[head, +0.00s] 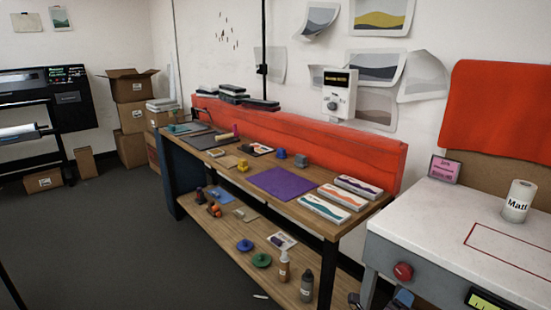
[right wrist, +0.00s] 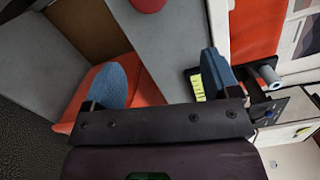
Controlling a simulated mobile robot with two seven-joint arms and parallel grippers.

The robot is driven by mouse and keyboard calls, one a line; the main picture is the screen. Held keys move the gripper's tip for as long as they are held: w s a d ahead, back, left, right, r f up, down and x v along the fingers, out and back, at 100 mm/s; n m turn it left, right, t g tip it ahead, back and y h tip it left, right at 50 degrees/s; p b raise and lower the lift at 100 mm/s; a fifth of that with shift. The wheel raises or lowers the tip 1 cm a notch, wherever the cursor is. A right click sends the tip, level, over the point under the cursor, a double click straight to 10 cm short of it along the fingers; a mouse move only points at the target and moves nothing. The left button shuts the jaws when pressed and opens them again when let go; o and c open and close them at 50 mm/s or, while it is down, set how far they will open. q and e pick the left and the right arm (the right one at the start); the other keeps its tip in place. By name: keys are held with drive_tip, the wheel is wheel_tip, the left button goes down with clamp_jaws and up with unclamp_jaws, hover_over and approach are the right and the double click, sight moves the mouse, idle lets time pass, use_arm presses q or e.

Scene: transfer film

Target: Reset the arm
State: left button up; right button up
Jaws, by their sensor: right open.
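My right gripper (right wrist: 160,82) shows in the right wrist view with its two blue fingertip pads wide apart and nothing between them. In the head view, part of it (head: 402,299) shows at the bottom edge, in front of the grey machine with the red knob (head: 403,271). My left gripper is in neither view. The wooden workbench (head: 232,184) stands ahead, apart from my gripper.
The bench top holds a purple sheet (head: 274,184), several white boxes (head: 325,208) and small tools. Its lower shelf holds bottles (head: 284,268) and discs. A white roll (head: 519,200) stands on the machine at right. The grey floor (head: 110,250) at left is clear.

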drive_tip(key=a+r+n+t+y, duration=0.7)
drive_tip(key=n+y, duration=0.4)
drive_tip(key=n, duration=0.8)
drive_tip(key=s+f+n+g+y, duration=0.2)
drive_tip(key=s+f+n+g, duration=0.3)
drive_tip(key=s+n, duration=0.4)
drive_tip(key=s+f, duration=0.1)
drive_tip(key=s, duration=0.3)
drive_tip(key=shift+s+a+f+n, duration=0.15)
drive_tip(key=shift+s+f+n, duration=0.05)
drive_tip(key=shift+n, duration=0.2)
drive_tip(key=s+f+g, duration=0.1)
drive_tip(key=s+f, duration=0.1)
drive_tip(key=s, duration=0.3)
drive_tip(key=s+d+f+n+g, duration=0.1)
drive_tip(key=s+f, duration=0.1)
drive_tip(key=s, duration=0.4)
drive_tip(key=s+d+f+g, duration=0.1)
drive_tip(key=s+f+g, duration=0.1)
drive_tip(key=s, duration=0.4)
drive_tip(key=shift+s+d+f, duration=0.15)
drive_tip(key=shift+d+f, duration=0.05)
drive_tip(key=shift+f, duration=0.4)
drive_tip(key=shift+c, duration=0.2)
